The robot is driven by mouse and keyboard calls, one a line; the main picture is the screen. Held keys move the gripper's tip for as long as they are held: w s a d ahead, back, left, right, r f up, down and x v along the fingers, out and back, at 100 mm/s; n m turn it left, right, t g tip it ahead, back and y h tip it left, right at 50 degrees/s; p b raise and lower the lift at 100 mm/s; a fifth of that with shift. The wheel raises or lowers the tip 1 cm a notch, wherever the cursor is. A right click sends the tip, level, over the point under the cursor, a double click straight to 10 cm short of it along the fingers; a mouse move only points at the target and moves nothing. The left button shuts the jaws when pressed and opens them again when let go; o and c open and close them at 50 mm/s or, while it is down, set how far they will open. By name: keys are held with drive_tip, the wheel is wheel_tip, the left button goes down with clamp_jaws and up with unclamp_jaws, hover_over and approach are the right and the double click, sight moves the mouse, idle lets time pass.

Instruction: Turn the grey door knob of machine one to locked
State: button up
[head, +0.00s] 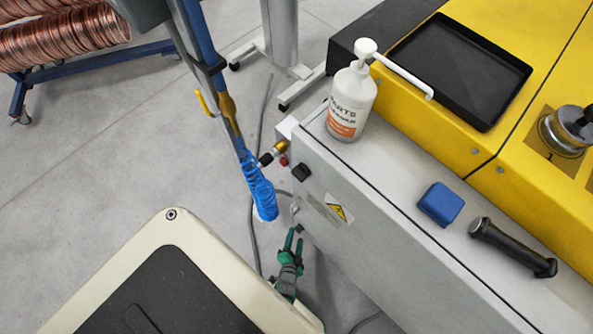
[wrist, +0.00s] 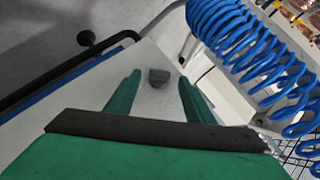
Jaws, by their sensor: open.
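A small grey knob (wrist: 158,77) stands out from a pale panel in the wrist view. It lies between and beyond the two green fingertips of my gripper (wrist: 160,79), with clear gaps on both sides. My gripper is open and holds nothing. In the head view my gripper (head: 294,236) is low beside the grey machine cabinet (head: 380,235), near its left end. A small grey fitting (head: 295,208) shows on the cabinet there; I cannot tell if it is the same knob. The knob's lock position is not readable.
A black knob (head: 301,172) and a yellow warning label (head: 337,212) are on the cabinet. A blue coiled hose (head: 259,188) hangs close by; it also fills the wrist view's upper right (wrist: 235,40).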

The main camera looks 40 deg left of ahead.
sight(297, 231)
drive_tip(key=shift+x, duration=1.65)
drive_tip(key=shift+w+d, duration=0.1)
drive_tip(key=c, duration=1)
